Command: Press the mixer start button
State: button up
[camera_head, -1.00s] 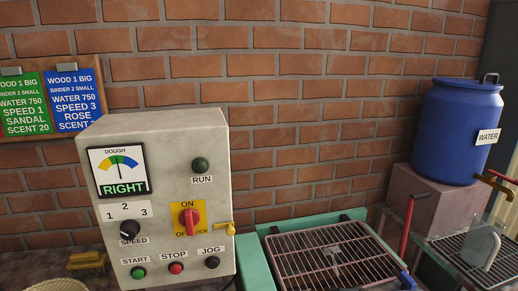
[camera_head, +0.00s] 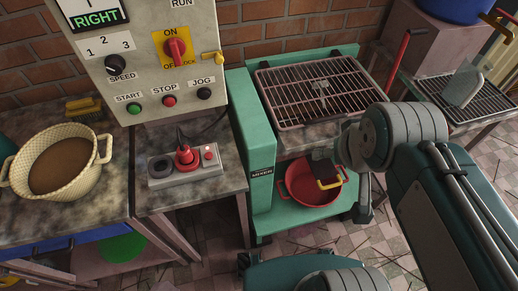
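The mixer control box (camera_head: 150,50) stands against the brick wall at the upper left. Its green START button (camera_head: 134,108) is at the lower left of the panel, beside the red STOP button (camera_head: 169,101) and black JOG button (camera_head: 204,94). A black SPEED knob (camera_head: 115,63) and a red ON/OFF switch (camera_head: 175,47) sit above. The dough dial (camera_head: 93,14) reads RIGHT. My gripper (camera_head: 324,170) is around the front of the green mixer, near the red bowl, far right of START. Its fingers are small and dark, so its opening is unclear.
The green mixer (camera_head: 260,150) has a grille (camera_head: 300,105) on top and a red bowl (camera_head: 312,193) below.

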aim_at(134, 109)
jog(key=k+l+u, duration=0.1)
jog(key=u, duration=0.4)
jog(key=k+l+u, duration=0.1)
jog(key=u, duration=0.35)
jog(key=k+u, duration=0.1)
jog(key=u, duration=0.4)
